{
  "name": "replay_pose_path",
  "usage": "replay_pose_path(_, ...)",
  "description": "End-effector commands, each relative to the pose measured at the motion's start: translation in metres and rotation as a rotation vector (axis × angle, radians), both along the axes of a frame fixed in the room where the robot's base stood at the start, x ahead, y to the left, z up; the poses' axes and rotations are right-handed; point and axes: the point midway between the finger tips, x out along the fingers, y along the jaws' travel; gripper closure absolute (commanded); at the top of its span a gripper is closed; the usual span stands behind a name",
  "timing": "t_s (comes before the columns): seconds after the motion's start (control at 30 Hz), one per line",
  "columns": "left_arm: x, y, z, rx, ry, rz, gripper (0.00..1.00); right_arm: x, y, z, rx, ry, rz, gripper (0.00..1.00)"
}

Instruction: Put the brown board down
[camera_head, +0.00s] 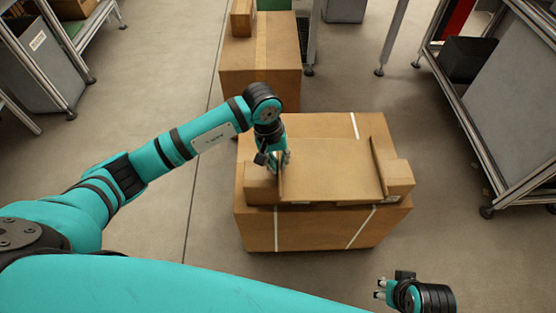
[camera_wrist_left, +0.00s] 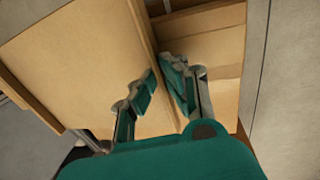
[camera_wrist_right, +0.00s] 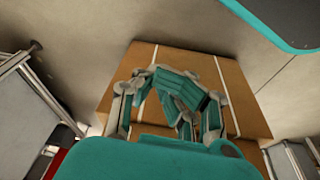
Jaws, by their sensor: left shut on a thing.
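The brown board (camera_head: 330,165) lies flat over the top of a large cardboard box (camera_head: 318,228), with thin raised edges at its left and right. Its panel also shows in the left wrist view (camera_wrist_left: 75,55). My left gripper (camera_head: 272,160) is shut on the board's left edge, and that thin edge runs between its fingers (camera_wrist_left: 163,88). Whether the board touches what is beneath it I cannot tell. My right gripper (camera_head: 380,289) is away from the board, low at the right, and holds nothing that I can see; its fingers overlap in the right wrist view (camera_wrist_right: 180,95).
Small cardboard blocks stand at the large box's left (camera_head: 261,187) and right (camera_head: 398,180), beside the board's edges. Another cardboard box (camera_head: 258,75) stands behind. A metal-framed rack (camera_head: 505,105) is at the right. Open floor (camera_head: 195,215) lies left of the large box.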

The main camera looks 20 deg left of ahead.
Motion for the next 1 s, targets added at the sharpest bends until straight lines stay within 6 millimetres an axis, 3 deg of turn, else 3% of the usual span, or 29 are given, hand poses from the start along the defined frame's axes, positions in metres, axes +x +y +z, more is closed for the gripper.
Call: replay_pose_path(1.0,0.0,0.0,-0.006,0.0,0.0,0.0,1.0,-0.003,-0.002,0.02,-0.004,-0.011,0.001,1.0)
